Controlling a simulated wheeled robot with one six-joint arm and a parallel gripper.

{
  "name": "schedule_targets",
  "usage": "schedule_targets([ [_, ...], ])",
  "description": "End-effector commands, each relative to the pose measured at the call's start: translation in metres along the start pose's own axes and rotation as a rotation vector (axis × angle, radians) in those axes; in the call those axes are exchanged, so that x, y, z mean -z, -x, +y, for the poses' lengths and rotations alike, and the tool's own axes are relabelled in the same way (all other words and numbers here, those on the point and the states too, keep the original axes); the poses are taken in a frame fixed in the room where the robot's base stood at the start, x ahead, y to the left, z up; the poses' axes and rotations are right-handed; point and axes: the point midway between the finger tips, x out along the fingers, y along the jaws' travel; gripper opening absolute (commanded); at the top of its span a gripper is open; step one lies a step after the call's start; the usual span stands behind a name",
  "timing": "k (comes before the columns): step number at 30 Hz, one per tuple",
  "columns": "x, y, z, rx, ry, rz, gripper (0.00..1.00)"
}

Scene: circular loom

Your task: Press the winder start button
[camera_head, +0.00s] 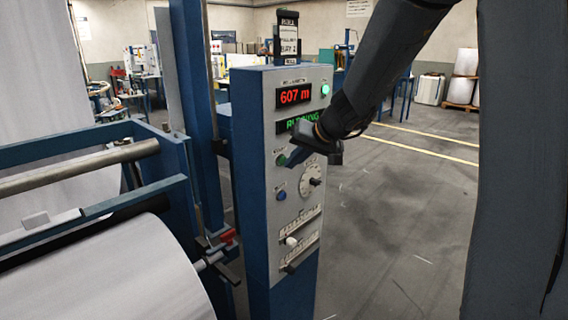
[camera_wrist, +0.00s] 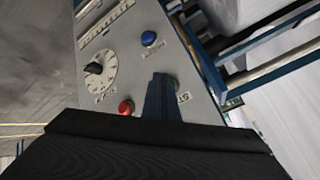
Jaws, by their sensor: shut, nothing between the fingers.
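The winder's control panel (camera_head: 262,220) stands upright on a blue cabinet. The green start button (camera_head: 280,161) shows just left of my gripper's tip. My gripper (camera_head: 290,159) is shut and empty, its fingertips at the button; I cannot tell whether they touch it. The red display (camera_head: 293,95) reads 607 m. The green display (camera_head: 293,126), partly covered, seems to read RUNNING.
Below are a blue button (camera_head: 281,196), a dial (camera_head: 311,183) and a white knob (camera_head: 292,241). A green lamp (camera_head: 325,90) is lit at the top right. The fabric roll (camera_head: 110,270) and blue frame (camera_head: 95,210) stand left. The floor right of the cabinet is clear.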

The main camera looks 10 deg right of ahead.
Motion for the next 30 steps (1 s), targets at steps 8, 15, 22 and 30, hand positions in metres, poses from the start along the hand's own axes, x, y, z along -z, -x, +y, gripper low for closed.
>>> schedule_targets([
  [8, -0.006, 0.007, 0.006, -0.001, -0.001, 0.001, 0.0],
  [15, -0.006, 0.008, 0.006, -0.001, -0.001, 0.0, 0.0],
  [22, -0.013, 0.017, 0.014, -0.001, -0.002, 0.002, 0.0],
  [30, -0.025, 0.034, 0.026, -0.001, -0.002, 0.002, 0.0],
])
